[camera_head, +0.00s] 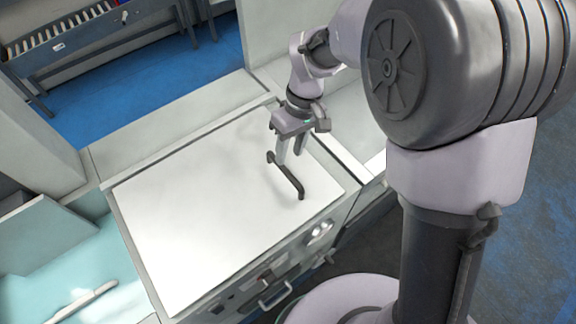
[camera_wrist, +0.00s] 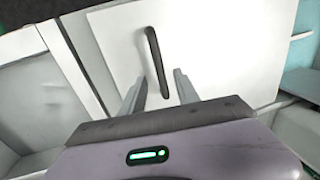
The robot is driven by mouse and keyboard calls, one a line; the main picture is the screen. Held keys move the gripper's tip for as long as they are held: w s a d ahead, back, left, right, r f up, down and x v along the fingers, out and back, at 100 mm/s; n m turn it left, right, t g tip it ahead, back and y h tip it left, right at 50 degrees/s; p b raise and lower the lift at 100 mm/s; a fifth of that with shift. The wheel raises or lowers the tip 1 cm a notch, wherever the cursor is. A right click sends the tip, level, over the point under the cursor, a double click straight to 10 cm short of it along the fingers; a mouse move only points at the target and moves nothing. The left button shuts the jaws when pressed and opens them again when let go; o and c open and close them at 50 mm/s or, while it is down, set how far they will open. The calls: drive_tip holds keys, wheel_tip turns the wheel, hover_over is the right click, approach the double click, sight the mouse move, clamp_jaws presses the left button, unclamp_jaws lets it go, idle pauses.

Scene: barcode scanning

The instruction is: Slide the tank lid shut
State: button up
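The tank lid (camera_head: 215,215) is a large flat white panel on top of a grey tank unit, and it covers the top as far as I can see. A dark bar handle (camera_head: 287,178) stands on its right part. My gripper (camera_head: 290,155) points down at the far end of the handle. In the wrist view my gripper (camera_wrist: 160,88) is open, its two fingers apart. The handle (camera_wrist: 156,60) shows between and beyond them, with a gap on each side. The lid (camera_wrist: 215,50) fills the background there. I cannot tell how deep the fingers reach around the handle.
The tank's front (camera_head: 270,280) has a metal pull and fittings. At the lower left is an open pale-blue basin (camera_head: 75,275) with a white bar-like object (camera_head: 85,300). A rack (camera_head: 70,40) stands on the blue floor at the back left.

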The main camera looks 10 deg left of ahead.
sight(286, 169)
drive_tip(key=f, duration=0.2)
drive_tip(key=f+b, duration=0.1)
drive_tip(key=s+f, duration=0.1)
drive_tip(key=f, duration=0.1)
drive_tip(key=shift+a+f, duration=0.3)
drive_tip(key=shift+f, duration=0.05)
drive_tip(key=shift+w, duration=0.1)
clamp_jaws()
drive_tip(key=shift+r, duration=0.1)
idle(0.8)
